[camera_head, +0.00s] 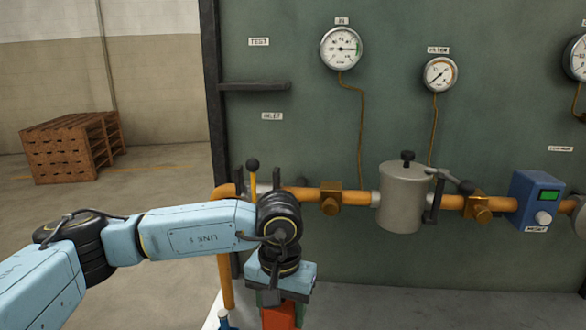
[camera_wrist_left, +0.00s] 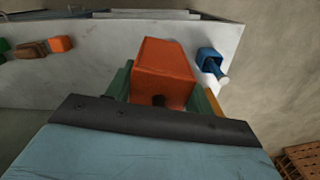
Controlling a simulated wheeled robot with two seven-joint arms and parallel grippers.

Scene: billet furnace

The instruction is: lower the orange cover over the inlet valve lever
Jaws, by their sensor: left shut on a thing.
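The orange cover (camera_wrist_left: 160,68) is a box-like piece held between the green fingers of my left gripper (camera_wrist_left: 162,88) in the left wrist view. In the head view the cover (camera_head: 278,317) shows at the bottom edge, below my left gripper (camera_head: 284,298), which is shut on it. The inlet valve lever (camera_head: 252,178), a yellow handle with a black knob, stands upright on the left end of the pipe, under the INLET label (camera_head: 271,116). It is above and behind the cover in the picture, apart from it. My arm hides the lever's base. My right gripper is out of view.
A pale shelf (camera_wrist_left: 90,62) carries a blue item (camera_wrist_left: 209,60) beside the cover and several small items at left, including an orange one (camera_wrist_left: 61,44). The orange pipe (camera_head: 300,196), grey canister (camera_head: 402,200) and blue meter box (camera_head: 536,200) line the green panel (camera_head: 300,70).

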